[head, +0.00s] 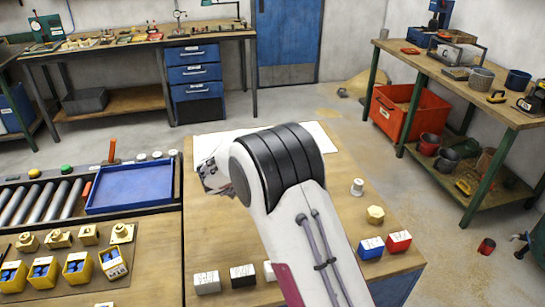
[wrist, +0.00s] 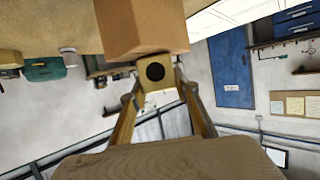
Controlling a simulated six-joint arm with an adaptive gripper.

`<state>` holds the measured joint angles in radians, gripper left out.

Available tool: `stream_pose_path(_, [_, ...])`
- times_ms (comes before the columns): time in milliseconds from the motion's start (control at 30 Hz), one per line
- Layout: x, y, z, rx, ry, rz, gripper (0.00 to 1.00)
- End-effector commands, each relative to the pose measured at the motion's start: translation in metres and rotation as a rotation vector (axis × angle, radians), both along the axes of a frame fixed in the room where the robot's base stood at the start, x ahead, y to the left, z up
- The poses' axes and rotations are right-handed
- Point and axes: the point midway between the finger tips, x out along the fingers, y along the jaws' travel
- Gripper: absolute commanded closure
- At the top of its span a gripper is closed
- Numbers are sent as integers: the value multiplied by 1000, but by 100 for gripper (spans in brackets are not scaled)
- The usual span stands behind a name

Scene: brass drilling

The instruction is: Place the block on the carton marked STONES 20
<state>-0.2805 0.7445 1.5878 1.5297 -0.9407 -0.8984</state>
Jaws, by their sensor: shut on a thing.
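My gripper (wrist: 160,92) is shut on a brass-coloured block (wrist: 155,72) with a round dark hole, held between the fingertips in the wrist view. A plain brown carton-like box (wrist: 142,26) shows just above the block in that view, overlapping or touching its edge; I cannot tell the gap. No marking can be read on it. In the head view my arm hides the fingers, the block and this box. Small labelled boxes stand on the near table: white (head: 207,283), black (head: 243,276), blue (head: 371,248) and red (head: 399,242). Their lettering is too small to read.
A white sheet (head: 316,137) lies on the table behind my arm. A blue tray (head: 131,187) sits at the left beside rollers. Yellow bins (head: 77,267) and brass pieces (head: 88,235) stand front left. A brass nut-like piece (head: 375,215) and a pale cylinder (head: 357,187) stand at right.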

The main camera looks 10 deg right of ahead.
Motion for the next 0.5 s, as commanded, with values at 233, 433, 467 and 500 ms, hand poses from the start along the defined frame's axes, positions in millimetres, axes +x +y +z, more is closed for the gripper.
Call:
stream_pose_path(233, [0, 0, -3, 0, 0, 0, 57])
stream_pose_path(433, [0, 0, -2, 0, 0, 0, 53])
stream_pose_path(467, [0, 0, -2, 0, 0, 0, 53])
stream_pose_path(500, [0, 0, -2, 0, 0, 0, 53])
